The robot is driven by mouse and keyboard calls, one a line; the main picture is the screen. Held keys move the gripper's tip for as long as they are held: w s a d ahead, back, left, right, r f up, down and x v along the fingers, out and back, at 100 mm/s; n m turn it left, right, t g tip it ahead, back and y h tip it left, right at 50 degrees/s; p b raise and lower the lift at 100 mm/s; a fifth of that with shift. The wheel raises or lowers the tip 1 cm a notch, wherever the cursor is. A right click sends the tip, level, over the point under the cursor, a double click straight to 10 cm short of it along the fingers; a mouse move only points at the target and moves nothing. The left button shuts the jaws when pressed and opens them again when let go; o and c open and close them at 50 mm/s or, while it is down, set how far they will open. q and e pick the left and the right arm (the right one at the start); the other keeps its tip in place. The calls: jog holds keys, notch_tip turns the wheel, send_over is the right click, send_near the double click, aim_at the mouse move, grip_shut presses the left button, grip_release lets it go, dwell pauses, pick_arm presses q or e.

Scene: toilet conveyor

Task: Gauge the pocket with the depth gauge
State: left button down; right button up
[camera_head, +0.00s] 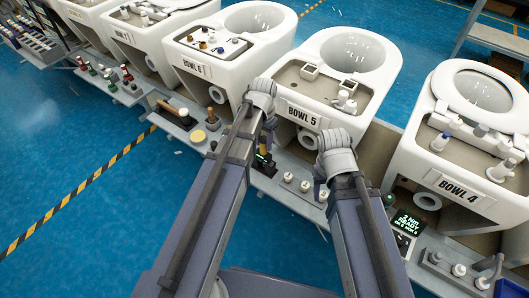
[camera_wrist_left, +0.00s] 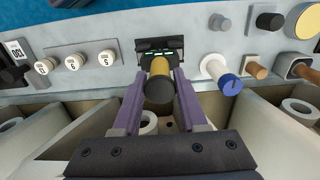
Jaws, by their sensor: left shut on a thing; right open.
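My left gripper (camera_wrist_left: 162,76) is shut on a yellow and black cylindrical tool, which looks like the depth gauge (camera_wrist_left: 159,80). The tool stands at a dark holder with small green marks (camera_wrist_left: 160,45) on the grey ledge; I cannot tell whether it touches the holder. In the head view my left gripper (camera_head: 265,143) is low in front of bowl 5 (camera_head: 300,112). My right gripper (camera_head: 321,178) is open, pointing down over the ledge to the right.
Bowl 4 (camera_head: 460,185) stands right and bowl 6 (camera_head: 192,69) left. White numbered knobs (camera_head: 288,177) and a blue-ended white cylinder (camera_wrist_left: 228,84) flank the holder on the ledge. A small screen (camera_head: 408,222) stands at right. Blue floor lies open at front left.

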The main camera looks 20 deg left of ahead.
pick_arm(q)
jog(key=shift+r+p, duration=0.5)
jog(key=shift+r, duration=0.1)
dwell(0.3)
jog(key=shift+r+p, duration=2.75)
